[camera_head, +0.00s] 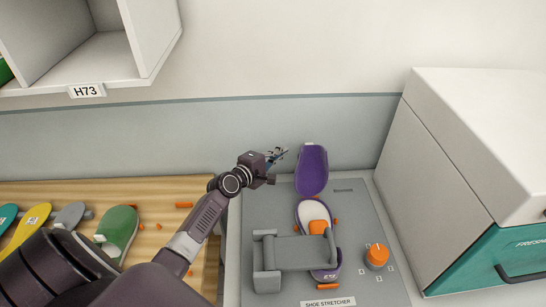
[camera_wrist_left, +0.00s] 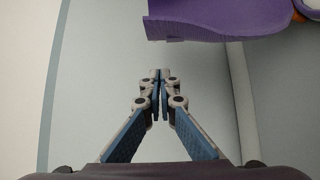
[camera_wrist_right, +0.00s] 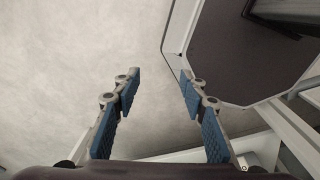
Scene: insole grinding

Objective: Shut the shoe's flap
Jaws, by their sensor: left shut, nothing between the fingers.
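The shoe (camera_head: 314,212) sits in the shoe stretcher and is purple with a pale inside and an orange part in it. Its purple flap (camera_head: 312,170) stands raised at the shoe's far end. The flap also shows at the top of the left wrist view (camera_wrist_left: 215,20). My left gripper (camera_head: 281,152) is to the left of the flap, apart from it, near the back wall. In the left wrist view its fingertips (camera_wrist_left: 160,80) are together and hold nothing. My right gripper (camera_wrist_right: 158,85) shows only in its own wrist view, open and empty. The shoe is not in that view.
A grey clamp arm (camera_head: 290,252) lies across the shoe on the stretcher's panel (camera_head: 365,220), with an orange knob (camera_head: 377,256) on the right. A large white and teal machine (camera_head: 440,160) stands at the right. Several insoles lie on the wooden table (camera_head: 155,195). A white shelf (camera_head: 100,60) hangs upper left.

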